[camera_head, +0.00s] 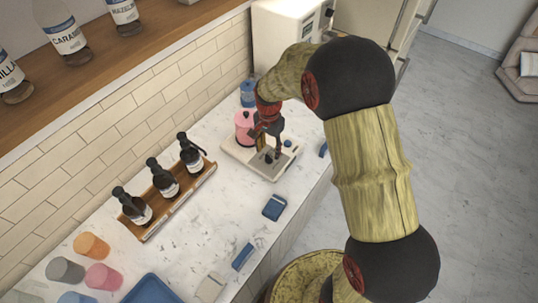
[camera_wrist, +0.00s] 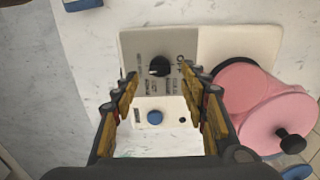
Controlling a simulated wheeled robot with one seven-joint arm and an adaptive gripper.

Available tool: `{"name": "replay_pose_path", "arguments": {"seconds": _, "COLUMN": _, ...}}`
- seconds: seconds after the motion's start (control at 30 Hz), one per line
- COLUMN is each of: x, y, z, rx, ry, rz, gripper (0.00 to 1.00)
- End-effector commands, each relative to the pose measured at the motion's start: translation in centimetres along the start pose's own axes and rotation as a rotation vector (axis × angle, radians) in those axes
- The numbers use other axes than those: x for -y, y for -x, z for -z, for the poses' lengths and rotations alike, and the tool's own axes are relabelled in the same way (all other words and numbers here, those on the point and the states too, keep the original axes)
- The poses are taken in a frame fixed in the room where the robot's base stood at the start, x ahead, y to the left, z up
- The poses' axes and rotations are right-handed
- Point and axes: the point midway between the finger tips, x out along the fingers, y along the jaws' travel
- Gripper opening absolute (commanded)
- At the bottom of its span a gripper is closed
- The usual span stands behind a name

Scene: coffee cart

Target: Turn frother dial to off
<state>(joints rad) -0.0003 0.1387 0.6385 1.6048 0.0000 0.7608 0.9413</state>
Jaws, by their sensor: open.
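The frother is a flat cream unit (camera_head: 236,147) on the counter, with a pink lidded jug (camera_head: 244,122) on its far left part. In the wrist view its grey control panel carries a black dial (camera_wrist: 160,66) with printed marks around it, too small to read surely. A blue round button (camera_wrist: 155,117) sits on a pale panel nearer the gripper. My gripper (camera_wrist: 160,88) is open and empty, its two fingers apart on either side of the panel's lower part, with the dial just beyond the fingertips. I cannot tell its exact height above the panel.
The pink jug (camera_wrist: 257,103) stands close to the right finger in the wrist view. A wooden rack (camera_head: 180,199) with several dark bottles, coloured cups (camera_head: 92,246) and a blue item (camera_head: 274,207) are on the counter. Bare counter lies between them.

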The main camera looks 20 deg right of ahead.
Motion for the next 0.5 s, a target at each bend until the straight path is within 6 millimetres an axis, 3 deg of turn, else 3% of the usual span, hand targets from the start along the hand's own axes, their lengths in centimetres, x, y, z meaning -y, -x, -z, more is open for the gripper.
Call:
{"name": "replay_pose_path", "arguments": {"seconds": 0.2, "x": 0.0, "y": -3.0, "z": 0.0, "rx": 0.0, "ry": 0.001, "rz": 0.0, "gripper": 0.44}}
{"name": "replay_pose_path", "arguments": {"seconds": 0.5, "x": 0.0, "y": -3.9, "z": 0.0, "rx": -0.001, "ry": 0.002, "rz": 0.001, "gripper": 0.44}}
